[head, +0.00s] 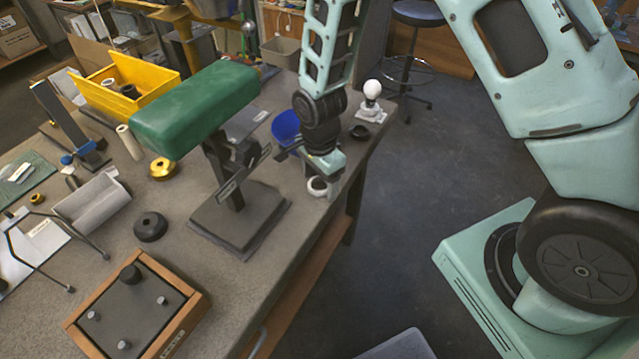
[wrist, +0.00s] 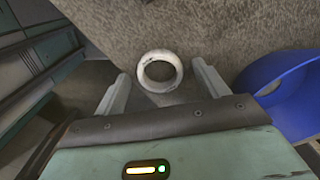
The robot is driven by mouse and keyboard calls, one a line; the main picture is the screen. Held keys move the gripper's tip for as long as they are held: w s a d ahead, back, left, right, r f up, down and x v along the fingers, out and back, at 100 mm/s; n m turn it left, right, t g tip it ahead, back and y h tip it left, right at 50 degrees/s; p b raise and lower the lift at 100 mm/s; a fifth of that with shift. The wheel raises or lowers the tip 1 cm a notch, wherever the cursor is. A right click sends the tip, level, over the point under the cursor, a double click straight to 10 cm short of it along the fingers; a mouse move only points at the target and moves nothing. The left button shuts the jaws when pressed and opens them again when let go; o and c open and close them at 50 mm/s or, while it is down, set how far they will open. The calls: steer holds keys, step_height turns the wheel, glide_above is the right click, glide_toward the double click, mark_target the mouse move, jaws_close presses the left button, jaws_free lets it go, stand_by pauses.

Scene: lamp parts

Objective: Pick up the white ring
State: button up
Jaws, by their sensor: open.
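The white ring (head: 317,187) lies on the grey workbench near its front right edge, partly hidden by my gripper in the head view. In the wrist view the white ring (wrist: 160,71) shows whole, with its open centre facing the camera. My gripper (head: 322,181) is right above the ring and points down. In the wrist view my gripper (wrist: 160,83) is open, with one finger on each side of the ring. I cannot tell how far the fingertips are above the bench. Nothing is between the fingers except the ring beyond them.
A blue bowl (head: 286,126) is close beside my gripper, also at the right in the wrist view (wrist: 285,95). A stand with a green padded top (head: 195,108) is to the left.

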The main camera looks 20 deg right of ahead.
steer(key=c, duration=1)
steer(key=shift+c, duration=0.2)
